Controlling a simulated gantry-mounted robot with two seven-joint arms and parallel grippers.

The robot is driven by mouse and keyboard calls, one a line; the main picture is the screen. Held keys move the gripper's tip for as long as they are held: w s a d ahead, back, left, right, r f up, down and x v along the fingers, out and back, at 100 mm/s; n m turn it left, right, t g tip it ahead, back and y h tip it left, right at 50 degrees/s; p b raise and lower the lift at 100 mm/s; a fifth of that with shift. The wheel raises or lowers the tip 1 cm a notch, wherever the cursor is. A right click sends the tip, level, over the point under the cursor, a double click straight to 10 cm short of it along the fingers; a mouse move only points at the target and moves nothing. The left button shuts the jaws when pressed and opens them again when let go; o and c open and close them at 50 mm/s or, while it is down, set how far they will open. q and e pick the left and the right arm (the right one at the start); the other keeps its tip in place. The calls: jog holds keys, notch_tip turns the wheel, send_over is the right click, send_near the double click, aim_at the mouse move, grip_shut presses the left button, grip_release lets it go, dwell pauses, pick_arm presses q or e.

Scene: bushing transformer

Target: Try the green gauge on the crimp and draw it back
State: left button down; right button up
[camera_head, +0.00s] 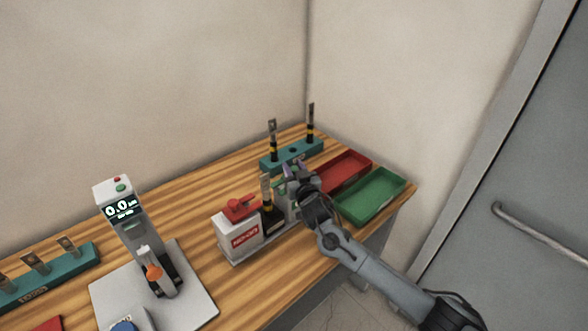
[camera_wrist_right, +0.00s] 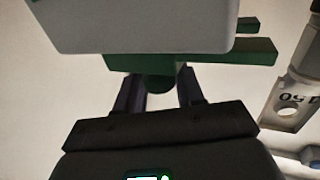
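The green gauge (camera_wrist_right: 190,61) fills the upper middle of the right wrist view, with two prongs pointing right. Its dark round grip lies between the purple fingers of my right gripper (camera_wrist_right: 159,90), which look closed on it. A pale grey block covers part of the gauge. The lug with the crimp (camera_head: 266,186) stands upright in a black holder in the head view. In the right wrist view the lug (camera_wrist_right: 287,105), marked 50, is at the right, apart from the prongs. My right gripper (camera_head: 291,179) is just right of the lug. My left gripper is out of view.
A white box with a red top (camera_head: 240,233) stands left of the lug. A teal rack (camera_head: 284,160) with upright lugs is behind. Red (camera_head: 345,170) and green (camera_head: 372,194) trays lie to the right. A display device (camera_head: 128,215) stands at the left.

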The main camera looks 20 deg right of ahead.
grip_shut()
jog(key=shift+s+a+p, duration=0.2)
jog(key=shift+a+p, duration=0.15)
jog(key=shift+a, duration=0.35)
jog(key=shift+s+a, duration=0.1)
jog(key=shift+a, duration=0.2)
jog(key=o, duration=0.5)
grip_release()
jog(key=shift+d, duration=0.1)
jog(key=shift+o, duration=0.2)
jog(key=s+a, duration=0.1)
jog(key=s, duration=0.9)
jog(key=shift+s+p, duration=0.35)
jog(key=shift+s, duration=0.05)
